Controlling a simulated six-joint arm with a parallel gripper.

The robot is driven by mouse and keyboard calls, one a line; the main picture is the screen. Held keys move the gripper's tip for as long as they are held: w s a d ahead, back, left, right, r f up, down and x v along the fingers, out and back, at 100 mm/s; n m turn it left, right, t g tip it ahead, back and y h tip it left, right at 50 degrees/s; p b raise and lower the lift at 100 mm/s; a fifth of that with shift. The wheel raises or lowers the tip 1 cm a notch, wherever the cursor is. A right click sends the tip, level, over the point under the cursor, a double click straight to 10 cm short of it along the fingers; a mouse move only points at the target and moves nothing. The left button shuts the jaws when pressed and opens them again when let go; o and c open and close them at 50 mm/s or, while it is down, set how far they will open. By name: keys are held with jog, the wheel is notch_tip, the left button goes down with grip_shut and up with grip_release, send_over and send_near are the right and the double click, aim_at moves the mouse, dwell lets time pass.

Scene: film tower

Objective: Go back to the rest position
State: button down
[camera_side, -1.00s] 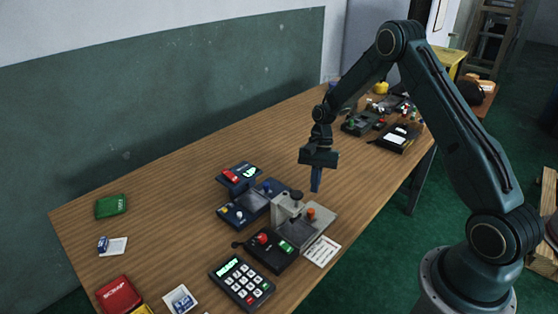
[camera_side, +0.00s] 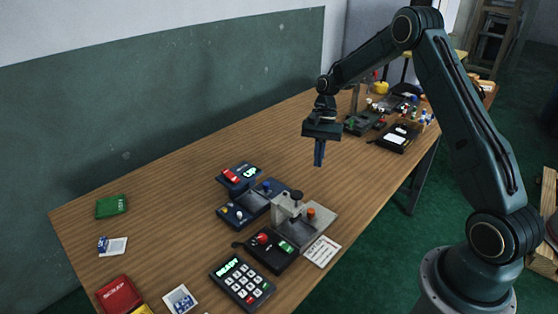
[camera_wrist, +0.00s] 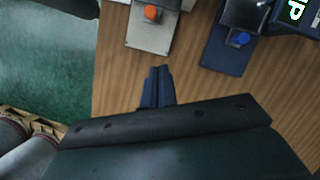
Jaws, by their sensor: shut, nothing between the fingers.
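My gripper (camera_side: 319,155) hangs pointing down above the wooden table, up and to the right of the grey machine in the side view. Its two fingers are together with nothing between them. In the wrist view the shut fingers of my gripper (camera_wrist: 157,86) show against bare wood. The table (camera_side: 170,160) lies beneath.
A grey machine with an orange knob (camera_side: 311,212) and a blue device with a red switch (camera_side: 231,175) stand below my gripper. A black keypad (camera_side: 241,281) is nearer the front. Dark devices (camera_side: 395,137) stand at the far end.

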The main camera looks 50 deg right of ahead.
jog(key=shift+r, duration=0.1)
jog(key=s+a+r+n+t+h, duration=0.1)
jog(key=s+a+r+n+t, duration=0.25)
jog(key=r, duration=0.55)
jog(key=s+a+r+n+h, duration=0.1)
jog(key=s+a+r+n, duration=0.1)
jog(key=s+a+r, duration=0.55)
jog(key=s+a+r+n+t+h, duration=0.1)
jog(key=s+r+n+t, duration=0.1)
jog(key=s, duration=0.6)
jog(key=s+a+r+n+t, duration=0.2)
jog(key=s+r+n, duration=0.1)
jog(key=s+n, duration=0.2)
jog(key=shift+s+a+r+h, duration=0.15)
jog(key=shift+s+r+h, duration=0.2)
jog(key=shift+s, duration=1.05)
jog(key=shift+w, duration=0.1)
